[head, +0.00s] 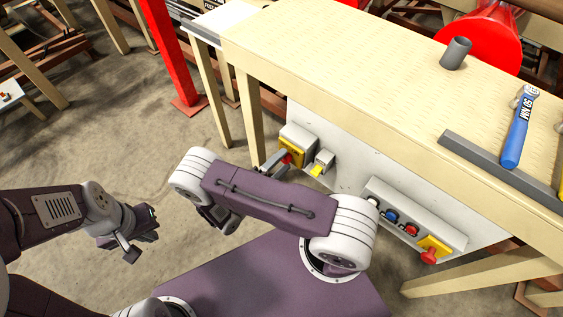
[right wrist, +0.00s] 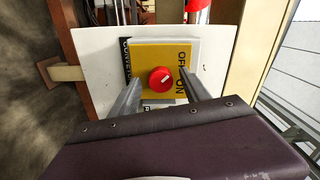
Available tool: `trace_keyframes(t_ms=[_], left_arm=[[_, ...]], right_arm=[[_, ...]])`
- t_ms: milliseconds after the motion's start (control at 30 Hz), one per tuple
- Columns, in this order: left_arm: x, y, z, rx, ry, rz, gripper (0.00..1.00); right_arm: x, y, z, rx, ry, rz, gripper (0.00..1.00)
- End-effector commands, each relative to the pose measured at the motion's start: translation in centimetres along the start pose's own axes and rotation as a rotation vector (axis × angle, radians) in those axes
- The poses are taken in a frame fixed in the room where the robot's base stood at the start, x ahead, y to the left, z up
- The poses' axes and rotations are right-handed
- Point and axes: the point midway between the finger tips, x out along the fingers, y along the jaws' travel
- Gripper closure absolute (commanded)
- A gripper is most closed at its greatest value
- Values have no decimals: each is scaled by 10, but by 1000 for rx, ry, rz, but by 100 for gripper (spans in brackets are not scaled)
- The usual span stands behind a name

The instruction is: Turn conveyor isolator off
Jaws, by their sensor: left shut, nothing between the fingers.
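The conveyor isolator is a yellow plate (right wrist: 145,57) on a grey box with a round red knob (right wrist: 160,79). Lettering OFF and ON runs along the plate's right side in the right wrist view. A short white mark on the knob points right and slightly up, towards this lettering. In the head view the isolator (head: 293,149) sits on the white panel under the bench. My right gripper (right wrist: 161,92) is open, one finger on each side of the knob, with visible gaps. It also shows in the head view (head: 278,164), partly hidden by my arm. My left gripper (head: 130,248) is shut and empty, over bare floor.
A small grey box with a yellow part (head: 321,163) is right of the isolator. A button box (head: 413,214) with a yellow-backed red button is further right. The bench top (head: 340,65) overhangs the panel. A red post (head: 175,55) stands at the left.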

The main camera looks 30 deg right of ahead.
Motion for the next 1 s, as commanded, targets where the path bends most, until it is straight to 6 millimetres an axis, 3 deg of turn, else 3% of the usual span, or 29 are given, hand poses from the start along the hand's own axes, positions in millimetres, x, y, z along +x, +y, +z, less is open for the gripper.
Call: trace_keyframes(t_ms=[267,700,1000], left_arm=[[0,0,0,0,0,0,100],[4,0,0,0,0,0,100],[4,0,0,0,0,0,100]], right_arm=[[-2,-1,0,2,0,-2,46],[-84,0,1,3,-3,-1,46],[-91,0,0,0,0,-1,46]])
